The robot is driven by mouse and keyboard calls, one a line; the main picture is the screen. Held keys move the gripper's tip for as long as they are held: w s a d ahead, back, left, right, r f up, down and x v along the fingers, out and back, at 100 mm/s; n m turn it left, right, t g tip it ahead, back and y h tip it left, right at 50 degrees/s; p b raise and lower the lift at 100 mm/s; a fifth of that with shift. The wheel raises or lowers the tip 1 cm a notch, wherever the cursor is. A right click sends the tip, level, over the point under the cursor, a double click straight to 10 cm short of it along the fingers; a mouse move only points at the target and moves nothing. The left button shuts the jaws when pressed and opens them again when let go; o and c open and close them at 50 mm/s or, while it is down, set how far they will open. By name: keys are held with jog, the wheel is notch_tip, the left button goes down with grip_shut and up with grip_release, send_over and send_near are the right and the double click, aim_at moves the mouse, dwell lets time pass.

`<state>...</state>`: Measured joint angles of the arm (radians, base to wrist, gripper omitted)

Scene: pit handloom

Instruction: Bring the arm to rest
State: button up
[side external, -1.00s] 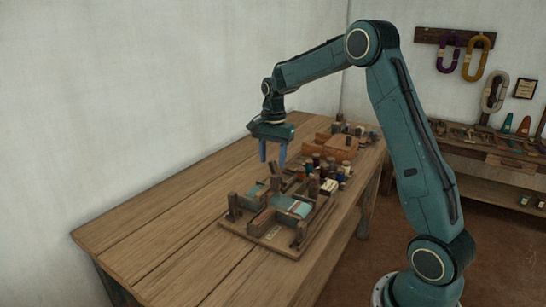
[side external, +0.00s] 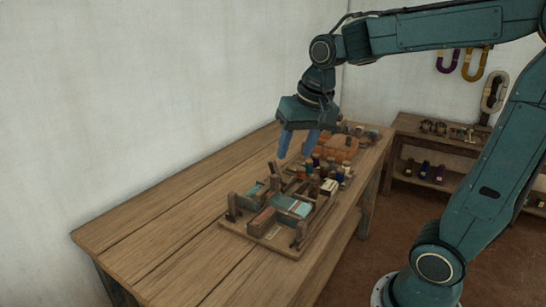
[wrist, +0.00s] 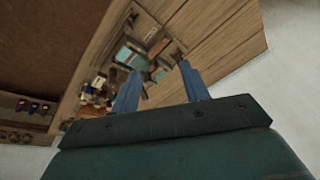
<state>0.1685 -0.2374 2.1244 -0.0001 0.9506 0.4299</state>
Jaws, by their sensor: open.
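My gripper (side external: 297,145) hangs above the far half of the wooden table, tilted, with its two blue fingers apart and nothing between them. In the wrist view the open fingers (wrist: 157,82) also show empty. Below and in front of it is a small wooden loom (side external: 268,222) with a teal woven cloth (side external: 292,205); my gripper is clear of it. The loom also shows in the wrist view (wrist: 150,45), between and beyond the fingers.
Several thread spools (side external: 328,175) stand behind the loom. An orange-brown wooden box (side external: 337,148) is further back. The table's left side (side external: 150,230) is bare. A shelf (side external: 440,145) with small items stands against the back wall, where hanks of yarn (side external: 475,63) hang.

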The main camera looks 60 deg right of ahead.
jog(key=s+a+f+n+t, duration=0.1)
jog(key=s+a+n, duration=0.1)
jog(key=s, duration=0.4)
jog(key=s+a+n+t, duration=0.1)
jog(key=s+a+n, duration=0.2)
jog(key=s, duration=0.3)
jog(key=shift+s+f+n+y, duration=0.3)
jog(key=shift+f+n, duration=0.1)
jog(key=shift+n, duration=0.5)
